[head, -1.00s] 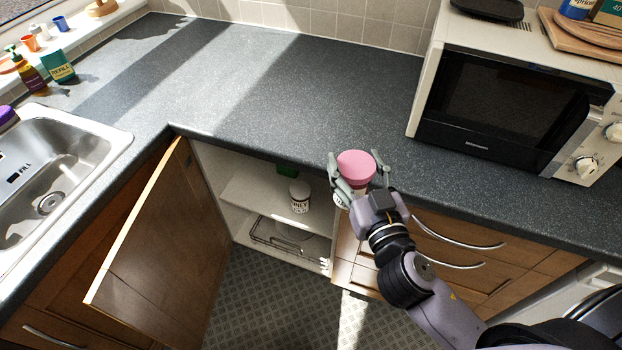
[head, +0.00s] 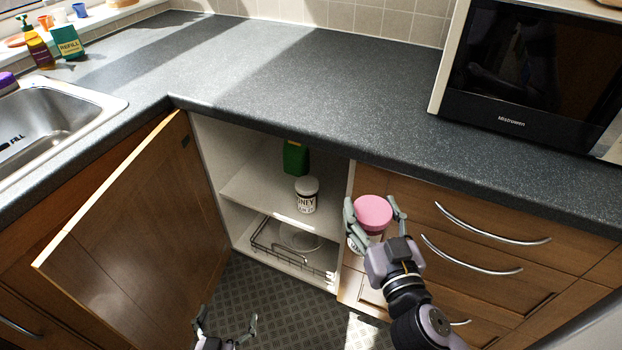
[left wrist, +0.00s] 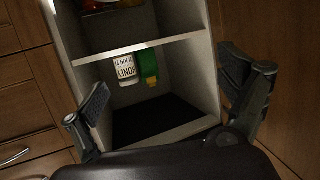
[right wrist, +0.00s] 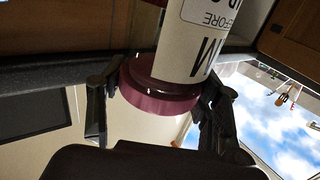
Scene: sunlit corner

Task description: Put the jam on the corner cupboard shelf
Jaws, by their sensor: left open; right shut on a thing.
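The jam jar (head: 373,213), with a pink lid and white label, is held upright in my right gripper (head: 375,210). The gripper is shut around it, in front of the drawers, just right of the cupboard opening. In the right wrist view the jam (right wrist: 195,45) appears upside down between the fingers. The corner cupboard shelf (head: 252,193) is in view inside the open cupboard. My left gripper (head: 225,325) is open and empty, low in front of the cupboard; only its fingers and a bit of its body show in the head view.
A honey jar (head: 306,195) and a green container (head: 295,158) stand on the shelf; its left part is clear. A wire rack (head: 290,252) is below. The open wooden door (head: 130,215) stands at left. Metal drawer handles (head: 490,225) stick out at right. The worktop (head: 290,90) is above.

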